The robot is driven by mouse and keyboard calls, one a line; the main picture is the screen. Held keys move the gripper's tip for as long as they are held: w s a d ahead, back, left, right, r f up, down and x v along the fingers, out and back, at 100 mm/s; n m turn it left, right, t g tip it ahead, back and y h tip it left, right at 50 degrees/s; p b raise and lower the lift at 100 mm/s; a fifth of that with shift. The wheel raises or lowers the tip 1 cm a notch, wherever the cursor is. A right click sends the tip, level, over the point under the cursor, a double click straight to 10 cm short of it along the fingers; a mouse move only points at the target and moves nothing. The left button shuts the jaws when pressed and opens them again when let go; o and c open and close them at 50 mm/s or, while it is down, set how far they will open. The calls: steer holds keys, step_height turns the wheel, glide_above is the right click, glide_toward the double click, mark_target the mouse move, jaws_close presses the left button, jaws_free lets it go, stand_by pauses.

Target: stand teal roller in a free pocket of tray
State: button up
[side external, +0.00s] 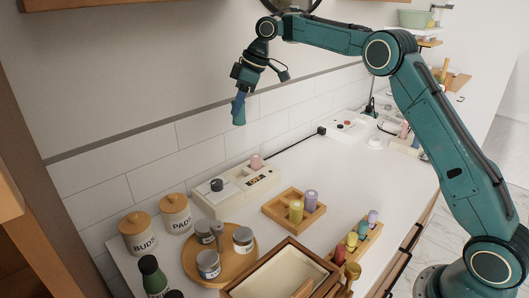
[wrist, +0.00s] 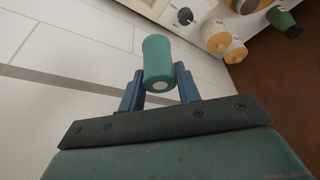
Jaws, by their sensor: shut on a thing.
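The teal roller (side external: 238,114) is held high above the counter, near the tiled wall. In the wrist view the roller (wrist: 158,62) sits between the two blue fingers, with a pale disc on its near end. My gripper (side external: 241,96) is shut on it; it also shows in the wrist view (wrist: 160,88). The wooden tray (side external: 271,211) lies on the counter below and to the right of the roller. A yellow roller (side external: 296,211) and a purple roller (side external: 310,201) stand in it. Its left part looks free, though its pockets are small to see.
A wooden rack (side external: 343,262) with several coloured pegs stands right of the tray. An open wooden box (side external: 283,275) is in front. A round board (side external: 232,262) with jars and a white-topped unit (side external: 236,188) are at left.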

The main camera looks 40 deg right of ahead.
steer(key=shift+s+a+r, duration=0.1)
steer(key=shift+s+r, duration=0.1)
steer(key=shift+s, duration=0.55)
steer(key=s+f, duration=0.2)
steer(key=s, duration=1.2)
steer(key=shift+d, duration=0.25)
steer(key=shift+f, duration=0.2)
step_height(320, 180, down, 16)
steer(key=shift+r, duration=0.25)
steer(key=shift+w+f, duration=0.1)
steer(key=shift+f, duration=0.05)
steer(key=shift+f, duration=2)
steer(key=shift+f, duration=0.1)
